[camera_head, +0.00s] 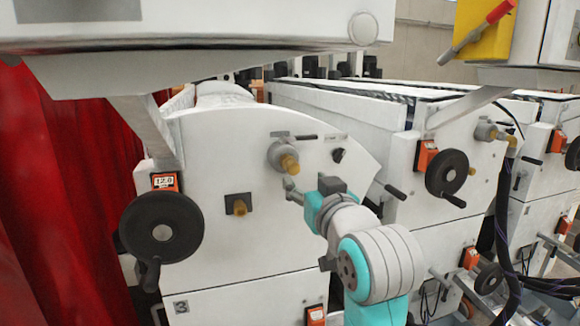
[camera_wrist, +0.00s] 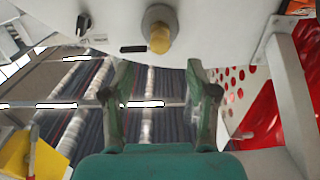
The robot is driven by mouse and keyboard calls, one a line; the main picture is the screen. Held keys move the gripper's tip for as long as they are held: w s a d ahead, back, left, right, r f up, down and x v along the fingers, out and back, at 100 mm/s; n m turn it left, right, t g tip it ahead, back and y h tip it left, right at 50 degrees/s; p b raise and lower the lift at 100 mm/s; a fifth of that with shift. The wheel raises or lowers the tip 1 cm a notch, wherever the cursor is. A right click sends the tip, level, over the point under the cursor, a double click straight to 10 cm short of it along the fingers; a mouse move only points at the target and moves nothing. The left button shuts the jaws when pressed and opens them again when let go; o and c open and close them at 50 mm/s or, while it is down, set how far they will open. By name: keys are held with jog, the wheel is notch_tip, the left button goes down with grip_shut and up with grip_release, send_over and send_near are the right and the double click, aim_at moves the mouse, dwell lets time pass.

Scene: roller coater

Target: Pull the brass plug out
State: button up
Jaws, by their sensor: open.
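A yellow-brass plug (camera_head: 289,164) sits in a round grey fitting (camera_head: 277,152) on the white side panel of the nearest machine. In the wrist view the brass plug (camera_wrist: 160,40) juts from its grey fitting, just beyond and roughly centred between my fingertips. A second brass-coloured piece (camera_head: 238,207) sits on a small black square plate, lower left on the same panel. My gripper (camera_head: 290,190) is just below and close to the upper plug. In the wrist view my gripper (camera_wrist: 160,70) is open, with nothing between its two fingers.
A black handwheel (camera_head: 161,229) with an orange counter stands out at the panel's left. A small black knob (camera_head: 338,155) is right of the plug. Another handwheel (camera_head: 447,172) is on the machine behind. A red curtain (camera_head: 60,180) hangs at left.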

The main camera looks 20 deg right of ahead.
aim_at(295, 170)
jog(key=shift+w, duration=4.5)
grip_shut()
jog(key=shift+s, duration=0.1)
jog(key=shift+s, duration=2.9)
jog(key=shift+s, duration=0.2)
jog(key=shift+s, duration=1.3)
